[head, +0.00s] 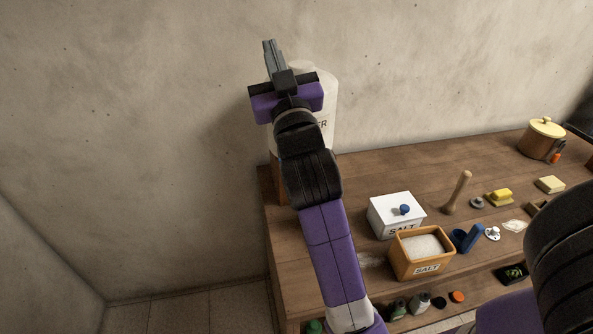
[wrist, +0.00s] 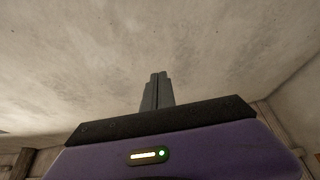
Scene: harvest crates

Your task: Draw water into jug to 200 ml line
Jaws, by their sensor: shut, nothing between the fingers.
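My gripper (head: 270,46) is raised in front of the wall, near the top of a white water container (head: 328,92). Its fingers are together with nothing between them, and they also show in the wrist view (wrist: 158,80). The container stands at the left end of the wooden bench, and my arm hides most of it, including any tap. Only the end of its lettering shows. I cannot make out a jug in either view; it may be behind my arm.
On the wooden bench (head: 375,175) stand a white lidded salt box (head: 385,217), an open salt box (head: 407,264), a wooden pestle (head: 457,192) and a lidded pot (head: 540,143). Several small items lie to the right. Bottles (head: 397,309) stand on a lower shelf. The wall above is bare.

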